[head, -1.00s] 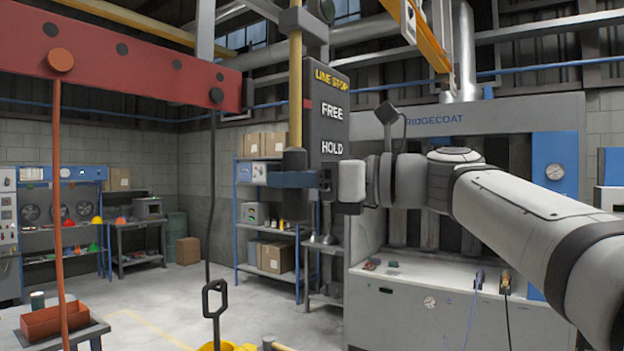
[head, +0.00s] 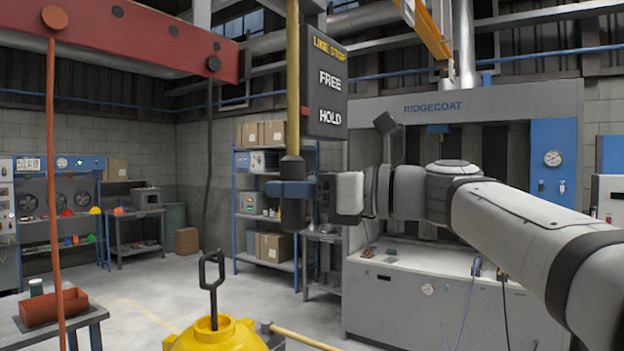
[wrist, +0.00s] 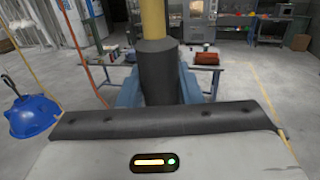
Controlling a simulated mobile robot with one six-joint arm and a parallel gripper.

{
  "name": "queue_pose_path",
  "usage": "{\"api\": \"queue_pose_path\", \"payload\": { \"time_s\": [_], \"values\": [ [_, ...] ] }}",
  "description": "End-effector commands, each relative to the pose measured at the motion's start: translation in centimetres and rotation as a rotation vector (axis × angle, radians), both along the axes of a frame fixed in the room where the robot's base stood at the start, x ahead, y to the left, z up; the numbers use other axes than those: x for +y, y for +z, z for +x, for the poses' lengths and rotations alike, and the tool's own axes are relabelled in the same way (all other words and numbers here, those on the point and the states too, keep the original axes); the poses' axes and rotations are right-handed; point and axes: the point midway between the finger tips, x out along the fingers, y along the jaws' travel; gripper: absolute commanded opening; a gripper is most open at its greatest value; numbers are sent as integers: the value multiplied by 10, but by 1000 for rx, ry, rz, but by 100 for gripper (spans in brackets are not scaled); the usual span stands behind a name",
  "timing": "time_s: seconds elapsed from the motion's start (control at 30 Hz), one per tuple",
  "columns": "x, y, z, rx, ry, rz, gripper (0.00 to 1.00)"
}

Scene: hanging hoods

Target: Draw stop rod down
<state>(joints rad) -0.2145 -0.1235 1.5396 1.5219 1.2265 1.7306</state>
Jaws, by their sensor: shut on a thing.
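The stop rod is a yellow vertical rod (head: 293,85) with a dark grip (head: 293,220) at its lower end. It hangs beside the black LINE STOP sign (head: 327,85), which reads FREE above HOLD. A red mark on the rod's side lies about level with HOLD. My gripper (head: 290,189) has blue fingers shut around the dark grip. In the wrist view the yellow rod (wrist: 153,20) and dark grip (wrist: 156,72) stand upright between my blue fingers (wrist: 157,90). The far side of the grip is hidden.
A red beam (head: 130,40) with a hanging red rod (head: 54,180) is at left. A yellow hood with a black handle (head: 212,285) is below. A grey RIDGECOAT booth (head: 440,108) stands behind my arm. Open floor (head: 150,285) lies at left centre.

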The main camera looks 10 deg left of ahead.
Motion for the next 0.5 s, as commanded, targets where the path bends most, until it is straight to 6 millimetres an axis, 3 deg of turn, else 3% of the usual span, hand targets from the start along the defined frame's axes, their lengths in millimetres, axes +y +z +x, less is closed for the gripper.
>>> {"api": "queue_pose_path", "payload": {
  "time_s": [0.27, 0.3, 0.5],
  "values": [
    [1, -8, -1, 6, 8, -12, 0],
    [1, -8, 0, 7, 8, -12, 32],
    [1, -7, 0, 5, 7, -10, 49]
  ]
}}
